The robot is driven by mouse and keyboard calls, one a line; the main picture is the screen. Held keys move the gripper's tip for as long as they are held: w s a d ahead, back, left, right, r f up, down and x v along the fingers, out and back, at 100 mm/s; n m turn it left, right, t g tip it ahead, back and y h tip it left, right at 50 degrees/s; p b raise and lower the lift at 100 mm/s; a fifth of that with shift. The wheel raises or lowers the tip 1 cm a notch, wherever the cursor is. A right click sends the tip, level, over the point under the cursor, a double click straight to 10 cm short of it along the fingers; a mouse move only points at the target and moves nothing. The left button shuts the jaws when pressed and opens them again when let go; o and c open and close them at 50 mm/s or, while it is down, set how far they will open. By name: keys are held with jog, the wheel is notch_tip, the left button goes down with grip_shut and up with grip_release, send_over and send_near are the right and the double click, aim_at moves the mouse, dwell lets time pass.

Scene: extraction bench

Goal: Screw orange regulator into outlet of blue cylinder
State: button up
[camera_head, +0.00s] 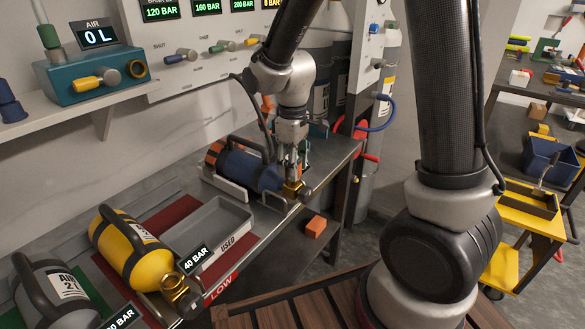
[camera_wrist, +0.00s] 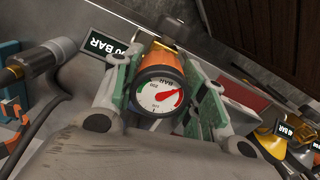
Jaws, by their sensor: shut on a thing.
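The blue cylinder (camera_head: 238,166) with an orange end lies in a cradle at the back of the bench, its brass outlet (camera_head: 292,190) facing the front edge. My gripper (camera_head: 290,170) points down just above that outlet. In the wrist view my gripper (camera_wrist: 162,92) is shut on the orange regulator (camera_wrist: 160,62), its green-padded fingers on both sides. The regulator's round gauge (camera_wrist: 156,95) has a white face and red needle and faces the camera. Brass shows at the regulator's far end. The fingers hide the joint, so I cannot tell if threads are engaged.
A grey USED tray (camera_head: 208,232) lies left of the blue cylinder. The yellow cylinder (camera_head: 130,250) and a dark grey cylinder (camera_head: 55,290) lie nearer. A wall panel (camera_head: 190,40) stands behind. An orange block (camera_head: 316,227) sits on the lower shelf.

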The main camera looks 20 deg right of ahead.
jog(key=m, duration=0.3)
jog(key=shift+m, duration=0.4)
jog(key=m, duration=0.5)
jog(key=shift+m, duration=0.3)
jog(key=m, duration=0.3)
jog(key=shift+m, duration=0.4)
jog(key=m, duration=0.4)
jog(key=shift+m, duration=0.3)
jog(key=o, duration=1.2)
